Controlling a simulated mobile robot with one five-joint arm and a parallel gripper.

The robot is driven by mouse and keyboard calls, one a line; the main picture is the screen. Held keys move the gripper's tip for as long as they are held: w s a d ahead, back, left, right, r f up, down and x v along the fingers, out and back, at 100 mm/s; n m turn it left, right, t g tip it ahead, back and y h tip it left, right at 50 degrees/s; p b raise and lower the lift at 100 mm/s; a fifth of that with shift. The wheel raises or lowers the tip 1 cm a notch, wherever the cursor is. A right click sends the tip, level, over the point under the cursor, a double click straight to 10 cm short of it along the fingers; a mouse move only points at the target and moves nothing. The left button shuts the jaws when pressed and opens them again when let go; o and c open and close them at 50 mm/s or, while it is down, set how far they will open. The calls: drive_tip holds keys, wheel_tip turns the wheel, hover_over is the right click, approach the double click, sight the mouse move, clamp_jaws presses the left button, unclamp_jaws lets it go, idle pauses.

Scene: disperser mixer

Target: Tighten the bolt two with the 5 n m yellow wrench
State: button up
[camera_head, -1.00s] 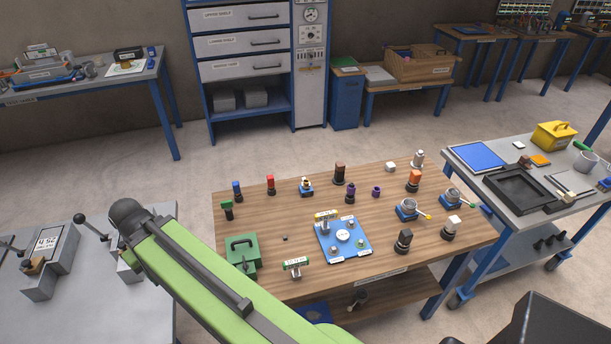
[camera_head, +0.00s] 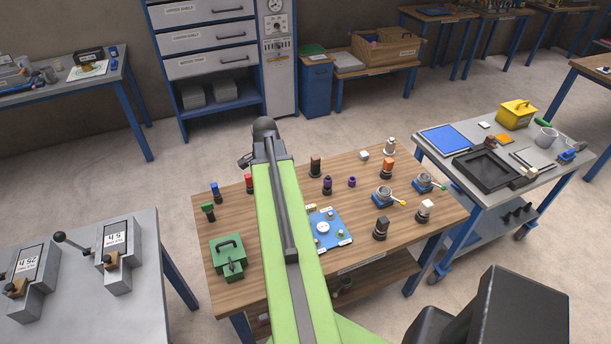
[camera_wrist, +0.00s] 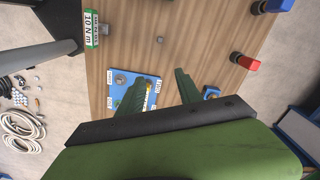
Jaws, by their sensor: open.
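The blue plate (camera_head: 331,243) lies on the wooden table, partly hidden by my arm in the head view. It also shows in the wrist view (camera_wrist: 138,79), with a bolt head (camera_wrist: 120,79) near its corner. Its small labels are too blurred to tell which bolt is bolt two. A small yellow part (camera_wrist: 149,87), perhaps the 5 N m wrench, shows at the plate's edge beside my left finger; most of it is hidden. My gripper (camera_wrist: 162,78) is open, its dark green fingers apart above the table with nothing seen held. The head view does not show the fingers clearly.
A tool labelled 10 N m (camera_wrist: 91,29) is at the table's edge in the wrist view. A green box (camera_head: 228,258) stands at the table's left. Several coloured pieces and two round devices with handles (camera_head: 383,197) stand around the plate. A red-handled piece (camera_wrist: 245,62) is right of my fingers.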

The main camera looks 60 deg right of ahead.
drive_tip(key=s+d+r+m, duration=0.1)
drive_tip(key=s+d+m, duration=0.4)
drive_tip(key=s+d, duration=0.35)
drive_tip(key=f+b, duration=1.7)
drive_tip(key=shift+a+f, duration=0.2)
drive_tip(key=shift+a, duration=0.15)
drive_tip(key=shift+r, duration=0.1)
clamp_jaws()
